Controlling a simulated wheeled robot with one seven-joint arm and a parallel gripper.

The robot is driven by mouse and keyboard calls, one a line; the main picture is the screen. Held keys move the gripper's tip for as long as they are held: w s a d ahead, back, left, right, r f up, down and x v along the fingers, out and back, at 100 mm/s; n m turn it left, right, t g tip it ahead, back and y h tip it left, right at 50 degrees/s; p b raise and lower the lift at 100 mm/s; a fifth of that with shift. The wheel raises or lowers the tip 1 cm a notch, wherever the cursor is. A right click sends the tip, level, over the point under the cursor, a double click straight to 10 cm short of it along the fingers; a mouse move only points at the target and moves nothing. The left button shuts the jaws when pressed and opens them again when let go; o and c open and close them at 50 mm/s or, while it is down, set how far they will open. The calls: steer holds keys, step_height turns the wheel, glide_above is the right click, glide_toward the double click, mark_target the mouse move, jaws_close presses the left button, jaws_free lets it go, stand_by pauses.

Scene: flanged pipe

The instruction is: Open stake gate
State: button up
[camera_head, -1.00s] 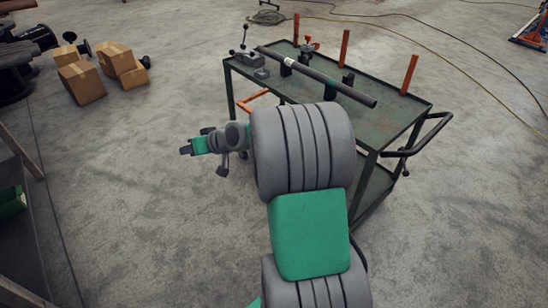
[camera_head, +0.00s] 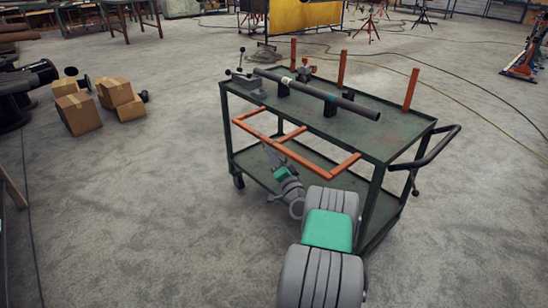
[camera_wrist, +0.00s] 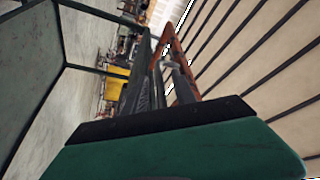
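The orange stake gate (camera_head: 252,131) is a tube frame on the near long side of the green cart (camera_head: 375,140). It has a long rail and short cross bars, and sticks outward from the cart's edge. In the wrist view, orange bars (camera_wrist: 173,52) show just beyond my fingers. My gripper (camera_head: 272,153) is close to the gate's long rail, at its near side; I cannot tell whether it touches. In the wrist view, the dark fingers (camera_wrist: 160,85) are seen edge-on, so their opening is unclear. My arm hides part of the cart's lower shelf.
A dark pipe (camera_head: 345,103) lies on supports on the cart top, beside a grey clamp tool (camera_head: 245,82). Several orange stakes (camera_head: 411,90) stand upright. A black handle (camera_head: 430,150) juts out right. Cardboard boxes (camera_head: 78,112) sit left. The floor between is open.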

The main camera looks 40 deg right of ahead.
steer(key=shift+c, duration=0.5)
jaws_close()
stand_by(0.9)
